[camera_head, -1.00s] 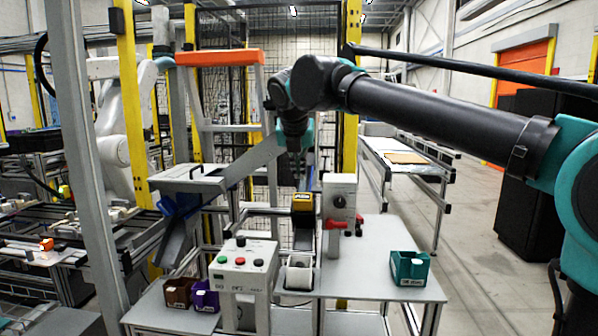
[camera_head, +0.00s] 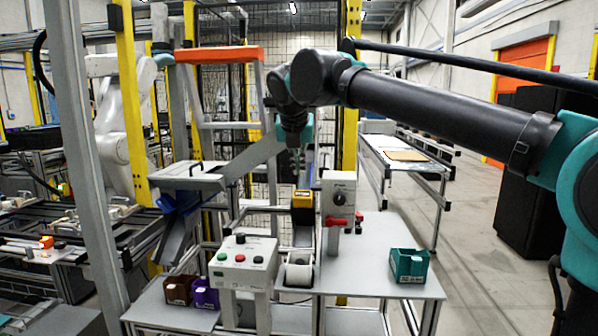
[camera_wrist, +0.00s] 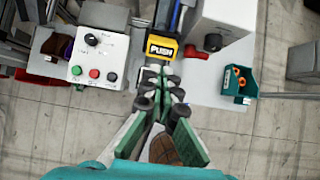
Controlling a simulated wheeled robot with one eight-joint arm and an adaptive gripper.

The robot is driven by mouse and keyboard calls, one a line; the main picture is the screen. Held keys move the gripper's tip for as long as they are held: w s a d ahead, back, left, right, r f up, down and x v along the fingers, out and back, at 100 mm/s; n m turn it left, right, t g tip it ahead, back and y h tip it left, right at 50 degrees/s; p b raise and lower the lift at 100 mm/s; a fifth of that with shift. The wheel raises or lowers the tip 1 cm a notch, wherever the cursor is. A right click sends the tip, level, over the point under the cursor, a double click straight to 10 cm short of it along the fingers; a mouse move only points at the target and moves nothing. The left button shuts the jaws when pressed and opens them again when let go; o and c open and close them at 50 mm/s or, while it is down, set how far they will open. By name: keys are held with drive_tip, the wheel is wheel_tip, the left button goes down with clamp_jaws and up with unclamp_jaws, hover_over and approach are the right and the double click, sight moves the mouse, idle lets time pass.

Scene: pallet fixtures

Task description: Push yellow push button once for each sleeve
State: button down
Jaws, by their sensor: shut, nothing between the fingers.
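The yellow push button (camera_head: 302,199) sits on a dark mount at the middle of the workstation, left of a grey box with a knob. In the wrist view the yellow button (camera_wrist: 161,47), marked PUSH, lies just beyond my fingertips. My gripper (camera_head: 297,165) hangs above the button, pointing down. In the wrist view my gripper (camera_wrist: 161,80) has its fingertips together with nothing between them, apart from the button as far as I can tell. Orange ring-shaped parts (camera_wrist: 238,78), possibly the sleeves, lie in the teal bin (camera_wrist: 232,92). The bin's contents are hard to see in the head view.
The teal bin (camera_head: 398,272) stands on the right of the grey table (camera_head: 375,240). A control box (camera_head: 240,262) with red, green and black buttons stands at left. Purple (camera_head: 205,297) and brown (camera_head: 176,291) bins sit beside it. The grey knob box (camera_head: 340,185) stands close to the gripper.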

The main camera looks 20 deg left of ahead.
sight(302, 195)
drive_tip(key=v, duration=0.4)
drive_tip(key=shift+s+d+r, duration=0.15)
drive_tip(key=shift+s+d, duration=0.1)
drive_tip(key=x, duration=1.4)
drive_tip(key=shift+x, duration=2.6)
drive_tip(key=v, duration=1.4)
